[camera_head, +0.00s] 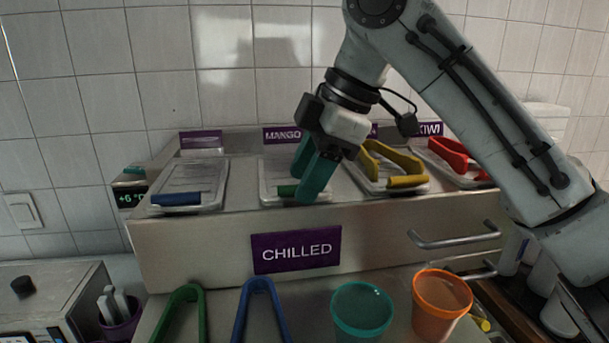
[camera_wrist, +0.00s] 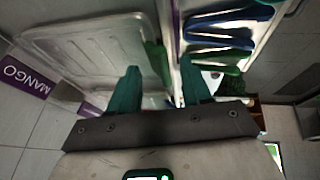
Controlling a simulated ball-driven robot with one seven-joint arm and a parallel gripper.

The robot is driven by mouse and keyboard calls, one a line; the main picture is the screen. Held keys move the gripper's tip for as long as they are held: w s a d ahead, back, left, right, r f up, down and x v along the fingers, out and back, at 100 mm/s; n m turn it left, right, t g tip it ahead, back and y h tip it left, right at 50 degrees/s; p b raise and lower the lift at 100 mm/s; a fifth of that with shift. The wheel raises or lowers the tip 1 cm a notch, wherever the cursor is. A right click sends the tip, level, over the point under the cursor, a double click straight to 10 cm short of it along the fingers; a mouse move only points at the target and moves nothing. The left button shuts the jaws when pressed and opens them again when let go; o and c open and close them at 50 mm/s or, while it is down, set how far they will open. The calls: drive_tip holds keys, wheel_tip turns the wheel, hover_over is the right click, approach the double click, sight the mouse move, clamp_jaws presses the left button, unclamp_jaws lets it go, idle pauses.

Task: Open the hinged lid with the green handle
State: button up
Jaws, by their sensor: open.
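My gripper (camera_head: 302,184) is open with teal fingers, just above the front of this lid, and hides part of the handle in the head view. In the wrist view the clear lid (camera_wrist: 92,48) fills the upper left. The green handle (camera_wrist: 157,63) appears between the two spread fingertips. I cannot tell whether a finger touches it.
Neighbouring lids have a blue handle (camera_head: 176,198) and a yellow handle (camera_head: 408,181). Yellow tongs (camera_head: 392,157) and red tongs (camera_head: 450,154) lie on the right lids. Green tongs (camera_head: 183,308), blue tongs (camera_head: 260,304), a teal cup (camera_head: 362,311) and an orange cup (camera_head: 440,301) stand in front.

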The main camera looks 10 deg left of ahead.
drive_tip(key=shift+a+f, duration=0.25)
drive_tip(key=shift+f, duration=0.25)
clamp_jaws()
idle(0.4)
